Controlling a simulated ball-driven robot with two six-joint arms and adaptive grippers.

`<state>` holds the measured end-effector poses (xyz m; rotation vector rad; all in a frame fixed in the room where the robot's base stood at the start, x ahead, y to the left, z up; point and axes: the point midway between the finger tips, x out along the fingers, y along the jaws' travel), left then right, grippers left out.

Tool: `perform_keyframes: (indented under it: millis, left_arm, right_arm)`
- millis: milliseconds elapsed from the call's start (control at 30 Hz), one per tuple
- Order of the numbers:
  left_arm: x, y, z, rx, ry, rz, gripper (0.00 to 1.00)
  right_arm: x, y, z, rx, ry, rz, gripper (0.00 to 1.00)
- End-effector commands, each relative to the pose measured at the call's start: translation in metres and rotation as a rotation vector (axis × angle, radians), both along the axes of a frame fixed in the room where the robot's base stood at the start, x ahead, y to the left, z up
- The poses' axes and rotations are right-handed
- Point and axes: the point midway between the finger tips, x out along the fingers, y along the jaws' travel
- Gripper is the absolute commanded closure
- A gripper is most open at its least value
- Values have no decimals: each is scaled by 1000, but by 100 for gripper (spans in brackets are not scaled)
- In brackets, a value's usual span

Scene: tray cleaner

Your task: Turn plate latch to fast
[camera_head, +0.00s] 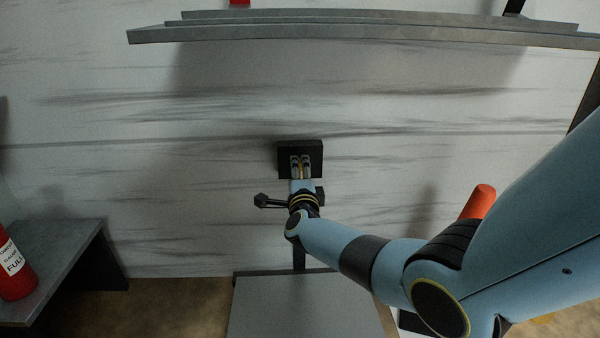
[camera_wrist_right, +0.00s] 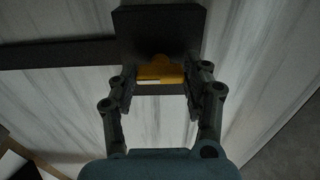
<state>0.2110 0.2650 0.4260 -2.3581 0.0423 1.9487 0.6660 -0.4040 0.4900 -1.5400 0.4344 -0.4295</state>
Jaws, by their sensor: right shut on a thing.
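A dark square plate (camera_head: 315,148) is mounted on the marbled wall near the middle of the head view; it also shows at the top of the right wrist view (camera_wrist_right: 160,25). A yellow latch (camera_wrist_right: 160,68) stands out from the plate in the wrist view. My right gripper (camera_head: 301,160) reaches up to the plate. In the wrist view its two fingers (camera_wrist_right: 160,92) are on either side of the latch and shut on it. The fingers hide most of the latch in the head view. My left gripper is not in view.
A grey shelf (camera_head: 350,29) juts out above the plate. A grey surface (camera_head: 300,305) lies below. At the left, a red cylinder (camera_head: 16,268) stands on a grey table (camera_head: 70,262). An orange-red cylinder (camera_head: 479,201) is partly behind my right arm. The wall around the plate is clear.

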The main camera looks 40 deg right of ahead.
Motion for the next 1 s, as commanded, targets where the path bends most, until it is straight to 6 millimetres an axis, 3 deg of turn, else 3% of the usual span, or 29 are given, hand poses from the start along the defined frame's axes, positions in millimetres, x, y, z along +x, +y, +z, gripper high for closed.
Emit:
perform_keyframes:
  millis: [333,367,533,833,1000]
  left_arm:
    - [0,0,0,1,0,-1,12]
    - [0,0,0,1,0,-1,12]
    - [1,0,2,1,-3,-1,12]
    - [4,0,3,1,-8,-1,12]
    - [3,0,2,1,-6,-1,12]
  right_arm:
    - [-1,1,-2,-2,6,2,83]
    - [-1,1,-2,-2,6,2,50]
    - [-1,1,-2,-2,5,1,28]
    - [-2,1,-1,-1,3,1,27]
    - [-17,11,-2,1,3,2,27]
